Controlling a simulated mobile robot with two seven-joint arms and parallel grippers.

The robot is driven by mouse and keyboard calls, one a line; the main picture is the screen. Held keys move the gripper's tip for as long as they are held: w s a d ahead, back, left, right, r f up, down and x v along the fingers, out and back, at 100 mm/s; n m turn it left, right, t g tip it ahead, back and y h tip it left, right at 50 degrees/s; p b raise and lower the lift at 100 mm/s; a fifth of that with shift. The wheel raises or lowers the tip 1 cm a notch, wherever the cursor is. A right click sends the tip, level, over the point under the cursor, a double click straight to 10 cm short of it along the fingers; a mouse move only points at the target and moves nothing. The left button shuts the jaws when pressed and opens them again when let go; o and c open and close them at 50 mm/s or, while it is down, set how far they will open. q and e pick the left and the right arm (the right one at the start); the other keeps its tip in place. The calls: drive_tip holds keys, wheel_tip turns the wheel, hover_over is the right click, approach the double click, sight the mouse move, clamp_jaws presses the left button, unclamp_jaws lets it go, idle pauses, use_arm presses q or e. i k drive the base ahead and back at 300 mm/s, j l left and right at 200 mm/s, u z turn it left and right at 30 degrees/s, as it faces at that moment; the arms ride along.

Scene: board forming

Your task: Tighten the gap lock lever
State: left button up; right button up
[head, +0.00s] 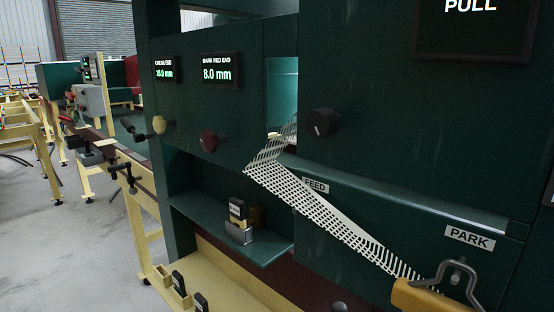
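Neither of my grippers shows in the head view. A dark green machine (350,60) fills the middle and right. No part is labelled as the gap lock lever. A cream knob (159,125) with a black-ended handle and a dark red knob (208,141) sit below two displays. The cream end display (164,70) seems to read 10.0 mm; the dark red end display (219,70) reads 8.0 mm. A black knob (322,122) is on the panel to the right.
A white perforated strip (320,210) slopes down past the FEED label (315,185). An orange block with a metal clip (440,290) is below the PARK label (469,238). A small device (238,222) stands on a green shelf. Open floor (60,240) lies left.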

sight(126, 122)
drive_tip(key=i+j+z, duration=0.1)
drive_tip(key=j+z, duration=0.15)
drive_tip(key=j, duration=0.7)
drive_tip(key=j+z, duration=0.25)
drive_tip(key=j, duration=0.65)
drive_tip(key=i+j+z, duration=0.15)
drive_tip(key=j, duration=0.35)
drive_tip(key=j+z, duration=0.2)
drive_tip(key=j, duration=0.3)
drive_tip(key=i+j+z, duration=0.15)
drive_tip(key=j, duration=0.4)
